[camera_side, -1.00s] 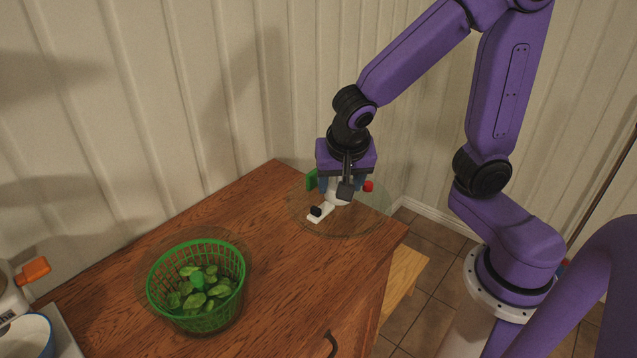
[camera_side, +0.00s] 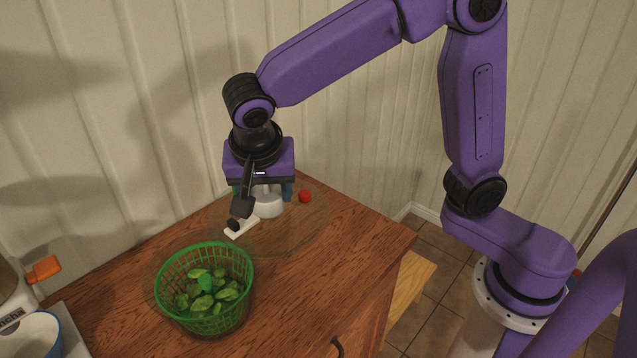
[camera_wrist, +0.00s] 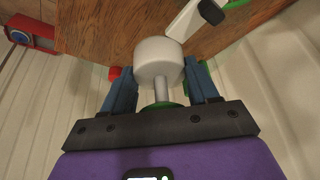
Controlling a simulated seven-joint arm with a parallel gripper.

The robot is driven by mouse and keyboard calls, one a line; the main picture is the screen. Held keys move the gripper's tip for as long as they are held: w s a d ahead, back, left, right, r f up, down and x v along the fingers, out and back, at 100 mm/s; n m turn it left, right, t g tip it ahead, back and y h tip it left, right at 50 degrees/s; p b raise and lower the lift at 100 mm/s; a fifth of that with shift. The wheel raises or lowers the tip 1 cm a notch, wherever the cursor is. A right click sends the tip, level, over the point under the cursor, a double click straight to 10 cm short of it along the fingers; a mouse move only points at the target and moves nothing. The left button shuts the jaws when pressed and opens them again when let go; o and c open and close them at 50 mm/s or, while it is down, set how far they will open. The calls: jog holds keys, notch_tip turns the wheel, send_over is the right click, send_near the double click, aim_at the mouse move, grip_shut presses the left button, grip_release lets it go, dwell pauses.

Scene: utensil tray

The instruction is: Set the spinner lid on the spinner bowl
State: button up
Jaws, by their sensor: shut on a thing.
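The spinner lid (camera_side: 300,232) is a clear disc with a white hub, a white crank arm (camera_side: 243,227) with a black knob, and a red button (camera_side: 305,196). My gripper (camera_side: 263,193) is shut on the lid's white hub, which shows between the blue fingers in the wrist view (camera_wrist: 158,60). The lid looks roughly level; its height over the counter is hard to judge. The spinner bowl (camera_side: 153,281) is clear and stands on the counter, left of and nearer than the lid. A green basket (camera_side: 240,297) of leaves sits in it.
The wooden counter (camera_side: 300,310) is bare right of the bowl. A white appliance (camera_side: 12,305) with an orange lever (camera_side: 43,269) and a white bowl with a blue rim (camera_side: 32,335) stand at the left. A panelled wall runs behind the counter.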

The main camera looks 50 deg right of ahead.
jog(key=w+a, duration=0.4)
jog(key=a, duration=0.9)
jog(key=shift+s+d+f, duration=0.1)
jog(key=shift+d+f, duration=0.05)
jog(key=shift+f, duration=2.45)
jog(key=shift+f, duration=0.5)
jog(key=o, duration=1)
jog(key=v, duration=1.1)
